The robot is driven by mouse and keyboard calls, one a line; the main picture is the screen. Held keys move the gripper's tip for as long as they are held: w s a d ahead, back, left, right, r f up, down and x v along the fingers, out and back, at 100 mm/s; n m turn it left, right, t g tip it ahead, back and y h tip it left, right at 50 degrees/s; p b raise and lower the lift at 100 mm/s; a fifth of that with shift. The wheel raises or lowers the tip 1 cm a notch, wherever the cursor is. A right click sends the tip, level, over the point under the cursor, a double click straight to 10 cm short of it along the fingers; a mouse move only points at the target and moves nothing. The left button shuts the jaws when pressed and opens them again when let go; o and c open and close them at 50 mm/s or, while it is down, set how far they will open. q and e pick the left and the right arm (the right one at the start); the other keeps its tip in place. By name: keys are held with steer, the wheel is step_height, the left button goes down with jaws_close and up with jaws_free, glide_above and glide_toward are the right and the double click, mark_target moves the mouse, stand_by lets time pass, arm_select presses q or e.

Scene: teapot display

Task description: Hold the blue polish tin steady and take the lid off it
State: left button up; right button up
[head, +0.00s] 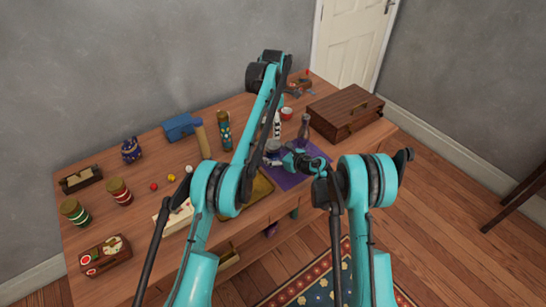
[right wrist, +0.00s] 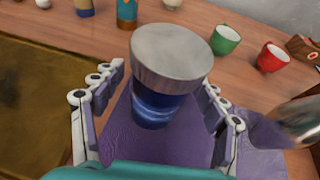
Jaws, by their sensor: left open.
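The blue polish tin (right wrist: 158,107) stands upright on the purple mat, its wide grey metal lid (right wrist: 172,50) on top. In the head view the lid (head: 272,147) shows beside my right gripper (head: 270,160). In the right wrist view my right gripper (right wrist: 163,80) is open, with a finger on either side of the tin and gaps visible between the fingers and the tin's body. My left gripper (head: 277,130) is open and points down just above the lid in the head view. The right wrist view does not show it.
The purple mat (head: 317,162) lies beside a brass tray (head: 262,187). A dark bottle (head: 304,126) stands close by on the right. A red mug (right wrist: 272,57) and a green mug (right wrist: 225,40) are behind. A wooden chest (head: 345,110) stands at the far right.

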mark_target(273, 144)
jaws_close()
arm_select(q)
steer(key=m, duration=3.1)
steer(key=shift+m, duration=0.4)
steer(key=m, duration=1.1)
steer(key=shift+m, duration=0.3)
steer(key=m, duration=0.5)
steer(key=shift+f+m, duration=0.4)
steer(key=shift+m, duration=0.1)
steer(key=shift+f, duration=3.6)
